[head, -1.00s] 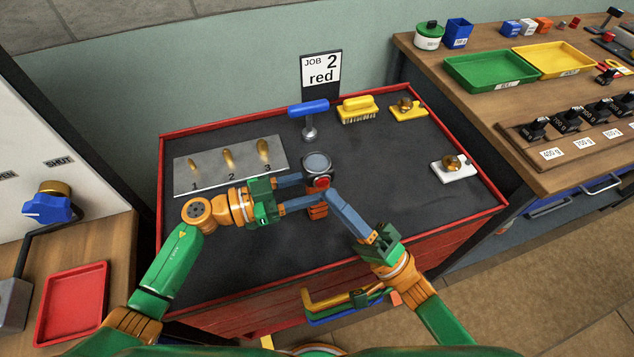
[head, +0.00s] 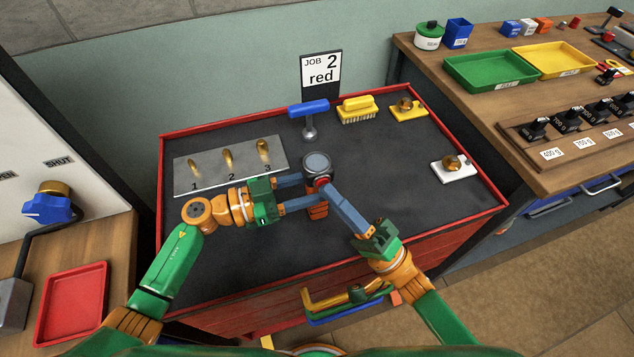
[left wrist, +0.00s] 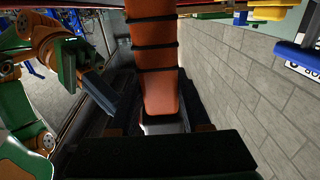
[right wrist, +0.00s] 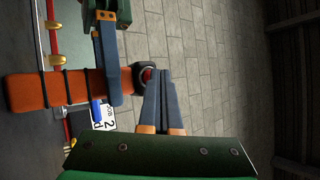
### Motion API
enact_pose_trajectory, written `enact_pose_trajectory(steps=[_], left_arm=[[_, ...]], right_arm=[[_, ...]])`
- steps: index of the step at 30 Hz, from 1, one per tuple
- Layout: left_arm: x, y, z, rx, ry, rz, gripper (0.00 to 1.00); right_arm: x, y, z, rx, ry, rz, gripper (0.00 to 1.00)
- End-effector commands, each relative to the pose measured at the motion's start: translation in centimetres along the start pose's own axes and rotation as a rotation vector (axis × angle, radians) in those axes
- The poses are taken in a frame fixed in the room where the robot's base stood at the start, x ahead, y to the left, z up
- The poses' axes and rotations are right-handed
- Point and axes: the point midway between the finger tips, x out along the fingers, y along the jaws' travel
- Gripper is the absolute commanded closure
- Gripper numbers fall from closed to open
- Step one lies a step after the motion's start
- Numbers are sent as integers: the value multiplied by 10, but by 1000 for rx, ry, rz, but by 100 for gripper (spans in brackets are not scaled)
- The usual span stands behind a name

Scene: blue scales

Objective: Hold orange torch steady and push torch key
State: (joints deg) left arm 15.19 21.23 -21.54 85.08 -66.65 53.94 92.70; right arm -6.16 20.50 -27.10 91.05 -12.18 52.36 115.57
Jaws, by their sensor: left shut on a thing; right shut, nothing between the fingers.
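The orange torch (head: 318,212) stands upright above the dark bench top, its round grey head (head: 317,163) up. My left gripper (head: 308,193) is shut around its body from the left. In the left wrist view the torch (left wrist: 155,60) is an orange body with black bands between the fingers. The red torch key (right wrist: 147,74) sits in a dark ring on the torch's side. My right gripper (head: 327,189) is shut and empty, its fingertips right at the key. In the right wrist view those tips (right wrist: 159,73) meet or nearly meet the key; contact is unclear.
Behind the torch stand a blue-handled tool (head: 308,108), a yellow brush (head: 357,110) and a sign reading "JOB 2 red" (head: 322,73). A grey plate (head: 210,178) with numbered brass pieces lies left. The bench top right of my right gripper is clear up to a white-based brass knob (head: 454,171).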

Motion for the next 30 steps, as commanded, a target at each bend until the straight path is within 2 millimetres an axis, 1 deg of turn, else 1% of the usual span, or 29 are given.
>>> enact_pose_trajectory(steps=[14, 21, 27, 30], left_arm=[[0, 0, 0, 0, 0, 0, 100], [0, 0, 0, 0, 0, 0, 100], [0, 0, 0, 0, 0, 0, 100], [0, 0, 0, 0, 0, 0, 100]], right_arm=[[0, 0, -1, 0, 1, 0, 100], [-6, -5, 5, 1, 0, 1, 100], [-7, -5, 5, 0, 1, 0, 100], [-14, -9, 10, 0, 0, 2, 100]])
